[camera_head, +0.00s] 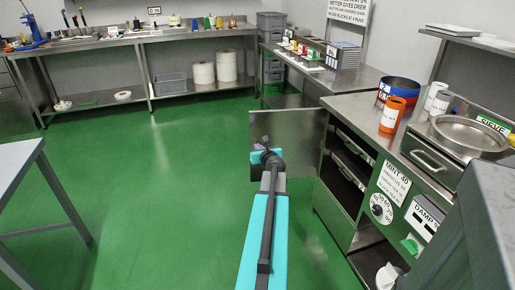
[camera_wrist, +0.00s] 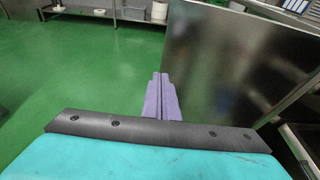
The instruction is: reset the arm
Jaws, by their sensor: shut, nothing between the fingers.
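My arm reaches forward from the bottom of the head view. My gripper shows in the wrist view (camera_wrist: 161,78) with its two purple fingers side by side, shut and empty. In the head view the arm's own links mostly hide it. An open metal cabinet door (camera_head: 305,138) stands just beyond and to the right of the arm's end. The same door (camera_wrist: 215,65) fills the right of the wrist view, close to the fingers. I cannot tell whether they touch it.
The unit at right has open shelves (camera_head: 347,165), a steel sieve pan (camera_head: 468,135), an orange container (camera_head: 392,114) and a blue-red tub (camera_head: 399,88) on top. A table (camera_head: 18,165) stands at left. Green floor (camera_head: 150,190) lies clear between. A back bench (camera_head: 120,42) lines the wall.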

